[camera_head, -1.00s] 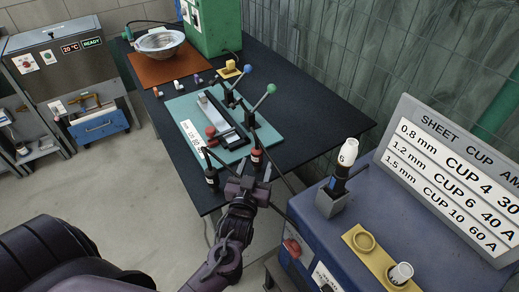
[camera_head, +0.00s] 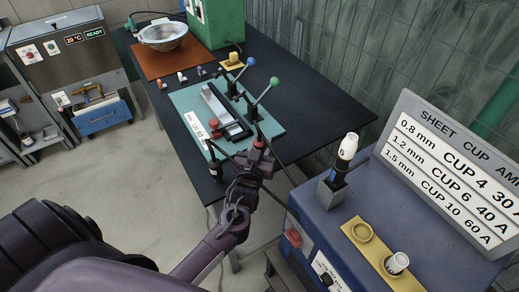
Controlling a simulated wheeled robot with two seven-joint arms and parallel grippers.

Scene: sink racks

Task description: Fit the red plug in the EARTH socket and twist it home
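A red-topped piece, which looks like the red plug (camera_head: 258,144), stands at the near edge of the teal board on the dark bench. My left gripper (camera_head: 257,156) is right at it, with its fingers around or just in front of its lower part. Whether they are shut on it cannot be told. Another red knob (camera_head: 213,125) sits behind, on the board. I cannot read any EARTH label, so the socket cannot be picked out. My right gripper is not in view.
The teal board (camera_head: 185,99) carries a clamp with blue-knobbed (camera_head: 251,61) and green-knobbed (camera_head: 275,81) levers. A blue cabinet (camera_head: 365,205) with a holder, cups and a sign (camera_head: 455,170) stands at right. Cables run near the gripper. The bench's right part is clear.

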